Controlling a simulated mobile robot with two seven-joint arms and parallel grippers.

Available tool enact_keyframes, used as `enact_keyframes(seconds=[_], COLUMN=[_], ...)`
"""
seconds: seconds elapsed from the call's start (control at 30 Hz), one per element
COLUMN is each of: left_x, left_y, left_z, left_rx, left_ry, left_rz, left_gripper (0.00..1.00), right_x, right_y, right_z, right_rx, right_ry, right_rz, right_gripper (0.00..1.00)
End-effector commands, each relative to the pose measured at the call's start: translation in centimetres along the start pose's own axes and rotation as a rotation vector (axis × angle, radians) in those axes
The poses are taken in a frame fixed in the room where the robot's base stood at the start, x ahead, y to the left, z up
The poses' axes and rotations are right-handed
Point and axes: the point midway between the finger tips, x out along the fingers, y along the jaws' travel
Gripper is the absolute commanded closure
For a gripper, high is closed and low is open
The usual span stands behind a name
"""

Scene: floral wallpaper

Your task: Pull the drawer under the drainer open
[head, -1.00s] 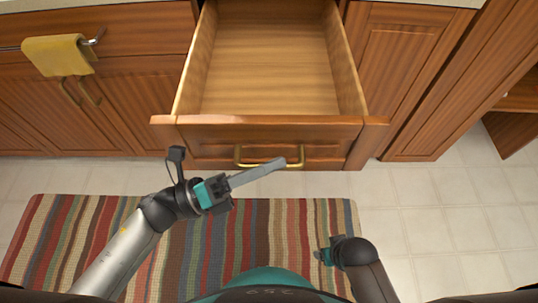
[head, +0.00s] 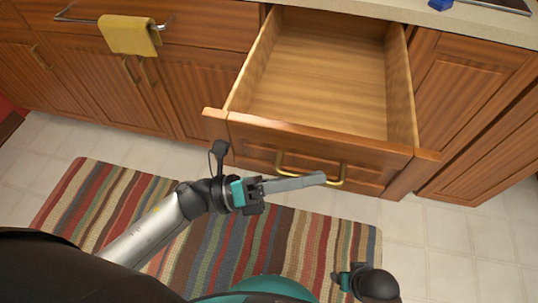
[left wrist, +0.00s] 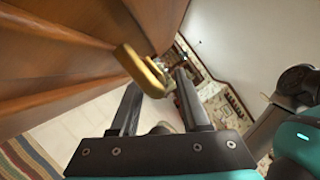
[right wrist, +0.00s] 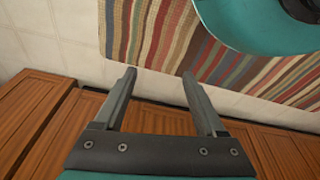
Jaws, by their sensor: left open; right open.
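The wooden drawer (head: 320,95) is pulled far out and its empty inside shows in the head view. Its brass handle (head: 344,175) is on the front panel. My left gripper (head: 320,179) is at the handle, with its fingers pointing right. In the left wrist view the gripper (left wrist: 158,95) is open, and the handle (left wrist: 143,72) shows near and partly between its fingertips; I cannot tell whether they touch. My right gripper (right wrist: 158,80) is open and empty in the right wrist view, low over the floor.
A striped rug (head: 110,205) lies on the tiled floor below the drawer. A yellow towel (head: 130,35) hangs on a rail at the left. Closed cabinet doors (head: 480,85) stand on both sides. A blue object (head: 440,5) is on the counter.

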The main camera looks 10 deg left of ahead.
Motion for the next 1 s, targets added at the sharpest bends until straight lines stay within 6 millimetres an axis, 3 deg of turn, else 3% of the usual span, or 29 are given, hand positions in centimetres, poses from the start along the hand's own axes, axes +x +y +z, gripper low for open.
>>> enact_keyframes(seconds=[0.27, 0.7, 1.0], left_x=[-1.7, -11.7, -15.1], left_y=[0.1, 0.1, 0.0], left_z=[0.0, 0.0, 0.0], left_rx=[-0.001, -0.002, -0.001], left_ry=[0.000, 0.002, 0.000], left_rz=[0.004, 0.005, 0.001], left_gripper=[0.54, 0.54, 0.54], right_x=[-0.1, 1.1, 1.4], right_y=[0.0, 0.1, 0.3], right_z=[-0.1, 0.9, 0.6], right_rx=[0.000, 0.000, -0.001], right_ry=[0.003, -0.004, 0.001], right_rz=[0.000, 0.002, 0.005], right_gripper=[0.27, 0.27, 0.27])
